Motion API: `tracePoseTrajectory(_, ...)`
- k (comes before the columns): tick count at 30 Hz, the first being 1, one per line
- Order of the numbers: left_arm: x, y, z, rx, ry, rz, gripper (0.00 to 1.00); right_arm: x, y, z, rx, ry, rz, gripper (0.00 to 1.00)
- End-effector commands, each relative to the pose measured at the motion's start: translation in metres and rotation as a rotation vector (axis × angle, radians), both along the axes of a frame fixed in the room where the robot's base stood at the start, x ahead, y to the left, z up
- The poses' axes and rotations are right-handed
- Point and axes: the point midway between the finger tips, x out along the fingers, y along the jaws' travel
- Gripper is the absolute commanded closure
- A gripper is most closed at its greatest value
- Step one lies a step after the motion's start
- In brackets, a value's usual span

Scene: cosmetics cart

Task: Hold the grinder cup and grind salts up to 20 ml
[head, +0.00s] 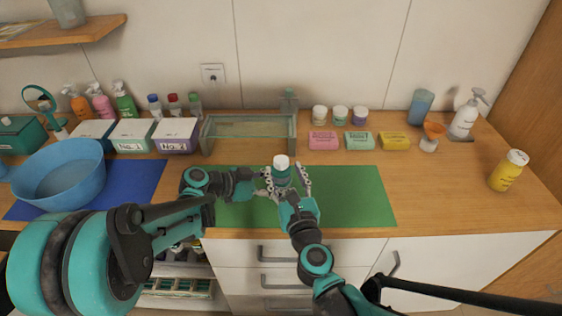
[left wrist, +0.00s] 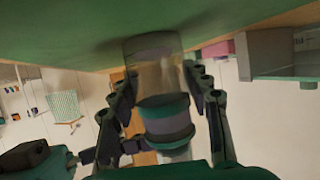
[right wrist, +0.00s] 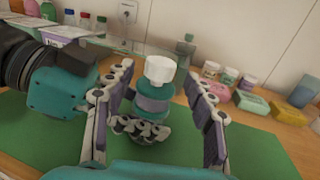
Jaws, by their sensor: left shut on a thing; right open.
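The grinder (head: 282,171) stands upright over the green mat (head: 350,198), with a white top and a teal and grey body. In the left wrist view its clear cup (left wrist: 153,68) shows, with the teal and grey band (left wrist: 168,120) beyond it. My left gripper (head: 266,185) is shut on the grinder's lower part from the left. My right gripper (head: 290,185) is open. In the right wrist view its fingers (right wrist: 165,95) stand on both sides of the grinder's white top (right wrist: 160,69), apart from it. The cup's lower part is hidden by the left fingers there.
A glass stand (head: 250,127) is behind the mat. Pink, green and yellow soaps (head: 359,141) lie at the back right. A blue bowl (head: 60,175) is at the left, and a yellow bottle (head: 508,171) at the far right. The mat's right part is clear.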

Motion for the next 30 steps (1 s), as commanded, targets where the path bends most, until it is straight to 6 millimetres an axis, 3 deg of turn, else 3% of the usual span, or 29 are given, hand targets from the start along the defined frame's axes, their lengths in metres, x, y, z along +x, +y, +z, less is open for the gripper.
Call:
tracePoseTrajectory(3,0.000,0.000,0.000,0.000,0.000,0.000,0.86,0.022,0.005,0.000,0.000,0.000,-0.002,0.45)
tracePoseTrajectory(7,0.000,0.000,0.000,0.000,0.000,0.000,0.86,0.037,0.008,0.000,0.000,0.000,-0.001,0.45)
tracePoseTrajectory(19,0.000,0.000,0.000,0.000,0.000,0.000,0.86,0.045,0.010,0.000,0.000,0.000,0.000,0.45)
tracePoseTrajectory(20,0.000,0.000,0.000,0.000,0.000,0.000,0.86,0.045,0.010,0.000,0.000,0.000,0.000,0.48)
tracePoseTrajectory(25,0.000,0.000,0.000,0.000,0.000,0.000,0.86,0.045,0.010,0.000,0.000,0.000,0.000,0.93)
tracePoseTrajectory(26,0.000,0.000,0.000,0.000,0.000,0.000,0.86,0.045,0.010,0.000,0.000,0.000,0.000,0.97)
tracePoseTrajectory(30,0.000,0.000,0.000,0.000,0.000,0.000,0.86,0.045,0.010,0.000,0.000,0.000,-0.001,0.98)
